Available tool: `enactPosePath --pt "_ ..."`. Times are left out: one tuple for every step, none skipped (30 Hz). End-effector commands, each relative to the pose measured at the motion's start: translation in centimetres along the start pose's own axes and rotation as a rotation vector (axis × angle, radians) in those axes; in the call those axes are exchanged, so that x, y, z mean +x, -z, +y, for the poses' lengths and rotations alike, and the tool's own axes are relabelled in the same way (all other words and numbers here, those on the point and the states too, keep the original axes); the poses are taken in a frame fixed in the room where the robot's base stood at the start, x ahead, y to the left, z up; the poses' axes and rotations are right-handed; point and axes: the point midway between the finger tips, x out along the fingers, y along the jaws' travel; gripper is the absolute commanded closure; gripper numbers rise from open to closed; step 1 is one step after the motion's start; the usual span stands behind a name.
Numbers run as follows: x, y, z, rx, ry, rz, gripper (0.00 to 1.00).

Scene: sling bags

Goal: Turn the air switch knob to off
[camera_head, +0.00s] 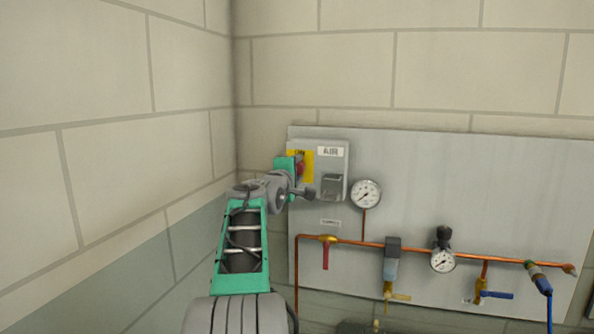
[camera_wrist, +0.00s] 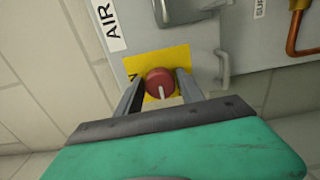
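The air switch knob (camera_wrist: 160,82) is round and red with a white pointer line, which points down in the wrist view. It sits on a yellow plate (camera_wrist: 172,58) on a grey switch box (camera_head: 329,159) below the AIR label (camera_head: 330,151). In the head view the knob (camera_head: 301,169) is partly hidden by my gripper. My gripper (camera_wrist: 160,78) is in front of the box, with one finger on each side of the knob. The fingers look apart, with narrow gaps beside the knob; contact is not clear. The plate's markings are mostly hidden.
A grey handle-like part (camera_head: 333,186) juts from the box right of the knob. A pressure gauge (camera_head: 366,194), copper pipe (camera_head: 412,248) and several valves are on the grey panel (camera_head: 480,190). A block wall (camera_head: 110,130) stands close on the left.

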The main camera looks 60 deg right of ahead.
Motion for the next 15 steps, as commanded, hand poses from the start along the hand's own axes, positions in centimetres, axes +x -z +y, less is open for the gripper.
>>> enactPosePath --pt "0.0 0.0 0.0 0.0 0.0 0.0 0.5" --pt "0.0 0.0 0.0 0.0 0.0 0.0 0.47" --pt "0.0 0.0 0.0 0.001 0.0 0.0 0.44" --pt "0.0 0.0 0.0 0.001 0.0 0.0 0.42" --pt "0.0 0.0 0.0 0.001 0.001 0.0 0.41" --pt "0.0 0.0 0.0 0.001 0.001 0.0 0.41" --pt "0.0 0.0 0.0 0.001 0.001 0.0 0.41" --pt "0.0 0.0 0.0 0.001 0.001 0.0 0.41" --pt "0.0 0.0 0.0 0.001 0.001 0.0 0.41" --pt "0.0 0.0 -0.1 0.001 0.001 0.0 0.41" --pt "0.0 0.0 -0.1 0.001 0.001 0.0 0.41" --pt "-0.1 0.0 -0.1 0.001 0.001 0.0 0.41" --pt "-0.3 0.0 -0.1 0.001 0.0 0.0 0.41" --pt "-0.6 0.0 -0.1 0.002 -0.001 0.0 0.41" --pt "-1.1 0.0 -0.2 0.002 -0.001 0.001 0.41"
